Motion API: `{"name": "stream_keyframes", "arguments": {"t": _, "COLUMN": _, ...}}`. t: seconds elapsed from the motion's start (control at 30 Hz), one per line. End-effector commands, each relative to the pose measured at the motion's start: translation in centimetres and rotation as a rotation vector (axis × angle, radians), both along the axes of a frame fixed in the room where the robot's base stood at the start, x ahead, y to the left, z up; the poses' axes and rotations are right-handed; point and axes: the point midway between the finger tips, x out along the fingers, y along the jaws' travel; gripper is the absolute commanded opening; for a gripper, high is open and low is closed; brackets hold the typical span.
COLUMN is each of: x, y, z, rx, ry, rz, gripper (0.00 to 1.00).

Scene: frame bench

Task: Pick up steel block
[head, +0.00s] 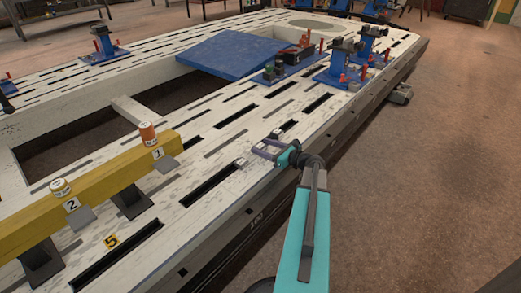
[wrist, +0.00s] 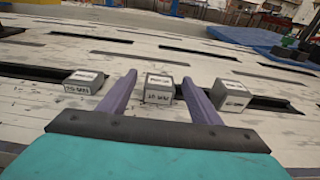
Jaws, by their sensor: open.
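Three grey steel blocks with white labels show in the wrist view: one on the left (wrist: 84,82), a middle one (wrist: 158,89) and one on the right (wrist: 232,94). They sit on the slotted white bench top. My gripper (wrist: 158,76) is open, its two purple fingers apart. The middle block appears in the gap between the fingers, with clear space on both sides; I cannot tell whether it is fully between them or just ahead. In the head view, my gripper (head: 260,147) is low over the bench's right edge, and the blocks are small and partly hidden there.
The white bench frame (head: 215,142) has long dark slots. A blue plate (head: 228,54) and blue fixtures (head: 340,68) stand farther back. Open floor lies to the right.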

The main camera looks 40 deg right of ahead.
Motion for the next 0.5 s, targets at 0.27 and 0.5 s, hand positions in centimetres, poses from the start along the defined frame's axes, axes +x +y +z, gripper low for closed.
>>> {"name": "stream_keyframes", "arguments": {"t": 0.27, "x": -0.02, "y": 0.01, "z": -0.03, "rx": 0.0, "ry": 0.0, "rz": 0.0, "gripper": 0.58}}
{"name": "stream_keyframes", "arguments": {"t": 0.5, "x": -0.02, "y": 0.02, "z": -0.03, "rx": 0.0, "ry": 0.0, "rz": 0.0, "gripper": 0.22}}
